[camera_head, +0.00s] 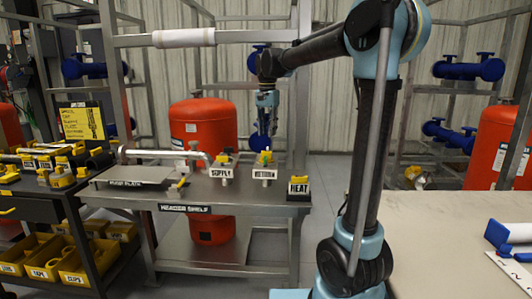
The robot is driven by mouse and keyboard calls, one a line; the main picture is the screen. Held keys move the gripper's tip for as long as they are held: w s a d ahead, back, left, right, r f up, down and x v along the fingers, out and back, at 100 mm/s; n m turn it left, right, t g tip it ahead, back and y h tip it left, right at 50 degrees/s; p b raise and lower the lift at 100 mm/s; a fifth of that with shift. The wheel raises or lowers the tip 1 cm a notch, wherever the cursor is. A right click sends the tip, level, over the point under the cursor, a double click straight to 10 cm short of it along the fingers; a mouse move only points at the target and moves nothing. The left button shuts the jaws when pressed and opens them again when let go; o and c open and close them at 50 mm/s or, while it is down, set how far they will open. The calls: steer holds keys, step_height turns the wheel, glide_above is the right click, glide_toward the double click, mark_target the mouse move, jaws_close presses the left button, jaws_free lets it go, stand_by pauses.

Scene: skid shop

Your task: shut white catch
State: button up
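I cannot pick out a white catch for certain. Small white fittings with yellow tops stand on the header shelf (224,199): one labelled SUPPLY (222,171), one labelled RETURN (264,172) and one labelled HEAT (298,189). Whether any of them is a catch, or open or shut, is too small to tell. My gripper (266,112) hangs at the end of my arm, above the RETURN fitting in the picture and apparently apart from it. Its fingers are small and blend with blue parts behind, so their opening cannot be made out.
A red tank (198,122) stands behind the shelf. A dark cart with yellow bins (88,264) is at left. A pale table (440,235) at right holds a blue-and-white piece (512,233). A white roll (183,38) sits on the upper rail. Grey floor shows between.

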steer(key=shift+m, duration=0.8)
steer(key=shift+r, duration=0.1)
steer(key=m, duration=0.5)
steer(key=shift+r, duration=0.3)
steer(key=shift+m, duration=0.9)
steer(key=shift+r, duration=0.1)
steer(key=m, duration=0.4)
steer(key=shift+r, duration=0.35)
